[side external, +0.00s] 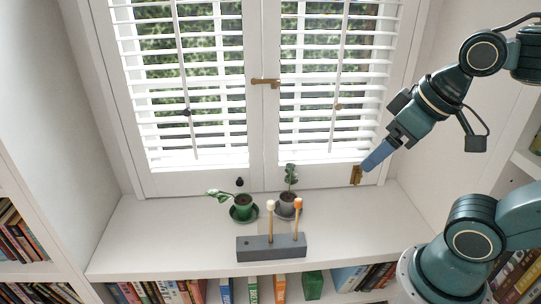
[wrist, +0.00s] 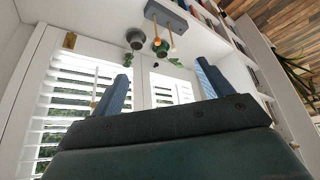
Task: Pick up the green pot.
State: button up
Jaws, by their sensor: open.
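The green pot (side external: 242,211) holds a small leafy plant and stands on a green saucer on the white sill, left of a grey pot (side external: 287,209) with another plant. In the wrist view, the green pot (wrist: 160,49) is small and far off, beyond the gap between my fingers. My gripper (side external: 374,161) is up at the right, in front of the window frame, well above and to the right of the pots. It is open and empty. Its two blue fingers (wrist: 162,76) are spread apart in the wrist view.
A grey block (side external: 271,248) with two upright, round-topped sticks stands in front of the pots, near the sill's front edge. Shuttered windows (side external: 190,85) rise behind. Books (side external: 165,292) fill the shelves below. The sill is clear left of the green pot and right of the grey pot.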

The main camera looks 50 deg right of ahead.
jog(key=m+g+h, duration=0.1)
jog(key=m+g, duration=0.2)
jog(key=m, duration=0.2)
send_over(245, 203)
jog(key=s+a, duration=0.1)
jog(key=s, duration=0.1)
jog(key=s+a+x, duration=0.1)
jog(key=s+x, duration=0.1)
jog(key=x, duration=1)
jog(key=s+a+f+x, duration=0.1)
jog(key=s+x, duration=0.2)
jog(key=x, duration=0.9)
jog(key=shift+s+f, duration=0.15)
jog(key=shift+s, duration=0.1)
jog(key=shift+n, duration=0.3)
jog(key=shift+x, duration=4.3)
